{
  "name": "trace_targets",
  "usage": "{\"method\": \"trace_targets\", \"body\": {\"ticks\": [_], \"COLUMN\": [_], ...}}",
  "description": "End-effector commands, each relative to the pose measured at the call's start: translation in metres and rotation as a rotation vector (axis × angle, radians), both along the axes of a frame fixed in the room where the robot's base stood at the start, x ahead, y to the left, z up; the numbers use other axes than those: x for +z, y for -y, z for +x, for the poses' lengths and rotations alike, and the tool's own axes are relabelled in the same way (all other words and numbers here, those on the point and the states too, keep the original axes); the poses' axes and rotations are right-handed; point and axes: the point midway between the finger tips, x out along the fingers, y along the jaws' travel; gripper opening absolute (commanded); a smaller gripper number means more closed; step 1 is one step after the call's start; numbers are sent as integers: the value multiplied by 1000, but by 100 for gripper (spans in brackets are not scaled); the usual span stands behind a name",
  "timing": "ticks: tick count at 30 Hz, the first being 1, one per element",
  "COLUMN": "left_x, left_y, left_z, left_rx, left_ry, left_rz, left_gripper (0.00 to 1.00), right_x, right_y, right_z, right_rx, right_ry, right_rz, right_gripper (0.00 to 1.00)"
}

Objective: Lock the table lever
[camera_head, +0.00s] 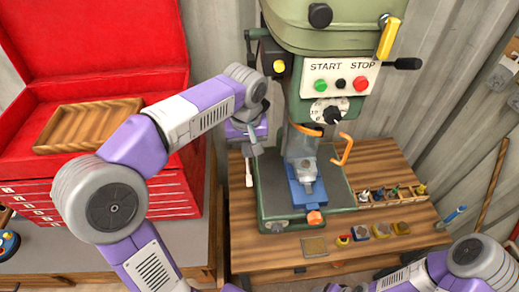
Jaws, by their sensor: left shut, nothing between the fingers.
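The green drill press (333,60) stands on a wooden bench. Its table (335,185) is a grey plate with green edges, bearing a blue vise (307,190). A thin lever with a pale end (249,179) hangs at the left side of the press table; it looks like the table lever, and its upper part is hidden by my gripper. My left gripper (256,148) is shut and empty, pointing down right beside this lever at the press's left side. I cannot tell whether it touches the lever. My right arm (478,258) shows at the bottom right, its gripper out of frame.
A red tool chest (95,70) with a wooden tray (88,124) stands at the left. A wooden rack of bits (393,194) and several small blocks (381,231) lie on the bench's right. An orange hook-shaped guard (345,150) juts near the spindle. The bench's front left is bare.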

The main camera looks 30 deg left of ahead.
Motion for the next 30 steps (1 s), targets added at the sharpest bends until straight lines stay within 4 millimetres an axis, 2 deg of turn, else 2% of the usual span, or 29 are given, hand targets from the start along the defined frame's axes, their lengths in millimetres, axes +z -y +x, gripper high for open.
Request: {"method": "trace_targets", "body": {"ticks": [11,15,17,30], "left_x": [0,-5,-12,-85], "left_y": [0,0,-1,-5], "left_z": [0,0,1,6], "left_rx": [-1,-1,-1,-1], "left_ry": [1,0,-1,-2], "left_rz": [0,-1,0,-1], "left_gripper": [0,0,0,0], "right_x": [1,0,-1,-5], "right_y": [0,0,0,0], "right_z": [-2,-1,-2,-1], "right_rx": [0,0,0,0], "right_ry": [-4,-3,-3,-3], "right_rz": [1,1,1,1], "right_gripper": [66,66,66,66]}}
